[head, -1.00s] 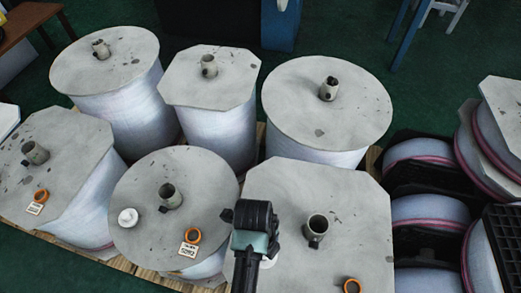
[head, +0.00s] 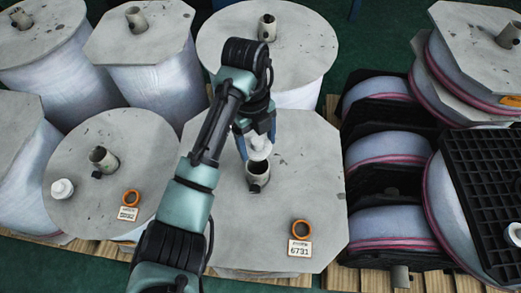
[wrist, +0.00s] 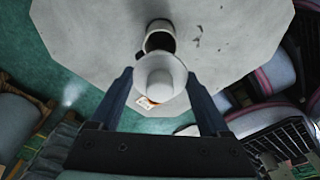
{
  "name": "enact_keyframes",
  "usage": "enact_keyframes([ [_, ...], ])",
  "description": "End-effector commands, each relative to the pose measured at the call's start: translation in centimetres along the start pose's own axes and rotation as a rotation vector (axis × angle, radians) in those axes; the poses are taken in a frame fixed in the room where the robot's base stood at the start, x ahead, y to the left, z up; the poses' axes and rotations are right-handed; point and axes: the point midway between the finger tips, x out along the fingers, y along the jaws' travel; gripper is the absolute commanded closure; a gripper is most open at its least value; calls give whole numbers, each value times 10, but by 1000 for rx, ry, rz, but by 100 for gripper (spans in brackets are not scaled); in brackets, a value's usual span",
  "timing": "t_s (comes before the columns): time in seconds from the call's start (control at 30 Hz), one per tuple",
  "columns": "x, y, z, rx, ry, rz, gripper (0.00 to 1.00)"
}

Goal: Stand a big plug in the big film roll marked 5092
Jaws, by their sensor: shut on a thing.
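My gripper (head: 256,132) is shut on a white plug (head: 259,149), which also shows between the fingers in the wrist view (wrist: 162,78). It holds the plug just above the hollow core tube (head: 257,176) of the front octagonal film roll (head: 225,220). The tube's dark mouth shows beside the plug in the wrist view (wrist: 160,40); the plug looks slightly off it, not inside. The label (head: 300,248) on this roll reads 6731. The front round roll (head: 80,145) carries a label (head: 128,214) too small to read. I see no readable 5092.
Another white plug (head: 62,188) lies on the front round roll. Orange rings (head: 302,229) lie by the labels. More big rolls (head: 268,40) with upright tubes stand behind. Smaller rolls and black pallets (head: 490,170) crowd the right, with a white piece (head: 515,232) at the edge.

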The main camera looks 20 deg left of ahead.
Motion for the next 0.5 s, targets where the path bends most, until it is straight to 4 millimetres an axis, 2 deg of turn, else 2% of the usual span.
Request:
enact_keyframes([
  [0.5, 49, 0, 6, 0, 0, -1, 75],
])
